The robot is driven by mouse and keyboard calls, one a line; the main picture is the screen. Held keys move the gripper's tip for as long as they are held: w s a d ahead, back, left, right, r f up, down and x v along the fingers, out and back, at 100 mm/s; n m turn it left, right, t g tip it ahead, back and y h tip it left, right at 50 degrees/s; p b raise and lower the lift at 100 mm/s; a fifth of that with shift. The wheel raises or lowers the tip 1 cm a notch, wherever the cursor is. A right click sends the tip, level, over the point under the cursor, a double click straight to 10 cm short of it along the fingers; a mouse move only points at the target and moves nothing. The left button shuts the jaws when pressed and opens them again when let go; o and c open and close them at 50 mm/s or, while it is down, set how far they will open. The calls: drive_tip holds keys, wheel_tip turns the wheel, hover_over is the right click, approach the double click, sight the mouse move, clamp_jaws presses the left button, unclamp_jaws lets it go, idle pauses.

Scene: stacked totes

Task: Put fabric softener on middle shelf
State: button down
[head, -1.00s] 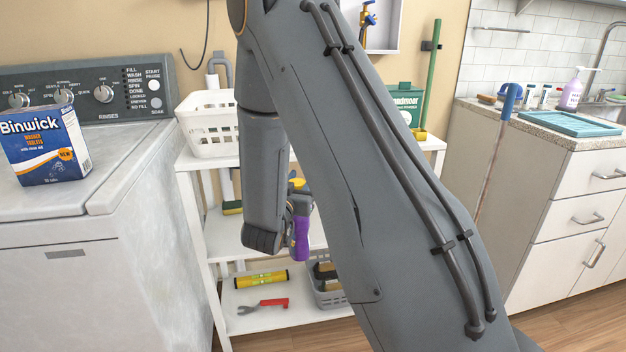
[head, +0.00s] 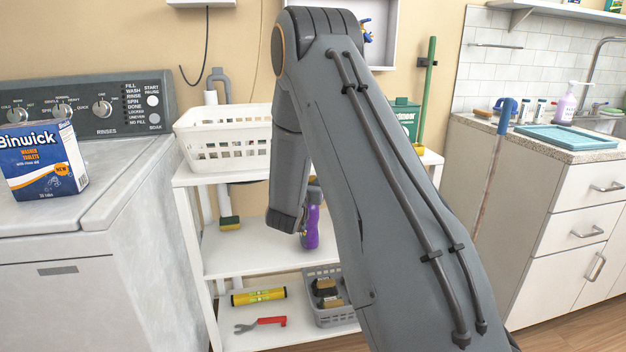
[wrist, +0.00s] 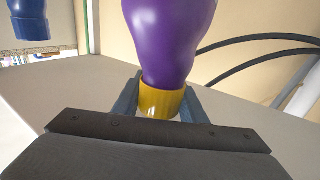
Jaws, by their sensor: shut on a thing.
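The fabric softener appears to be the purple bottle (head: 312,228), with a yellow cap (wrist: 160,102) showing in the wrist view. My gripper (wrist: 160,98) is shut on it, with one finger on each side of the cap. In the head view the bottle looks about upright over the middle shelf (head: 245,252) of the white rack. I cannot tell whether its base touches the board. My arm hides most of the gripper and the right part of the shelf in the head view.
A sponge (head: 230,223) lies on the middle shelf's left side. A white basket (head: 225,145) stands on the top shelf. The bottom shelf holds a yellow level (head: 258,296), a red-handled wrench (head: 262,323) and a grey basket (head: 330,312). The washer (head: 150,260) stands close on the left.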

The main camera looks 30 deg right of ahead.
drive_tip(key=shift+w+d+f, duration=0.55)
drive_tip(key=shift+w+f, duration=0.05)
drive_tip(key=shift+f, duration=0.2)
drive_tip(key=c, duration=1.1)
unclamp_jaws()
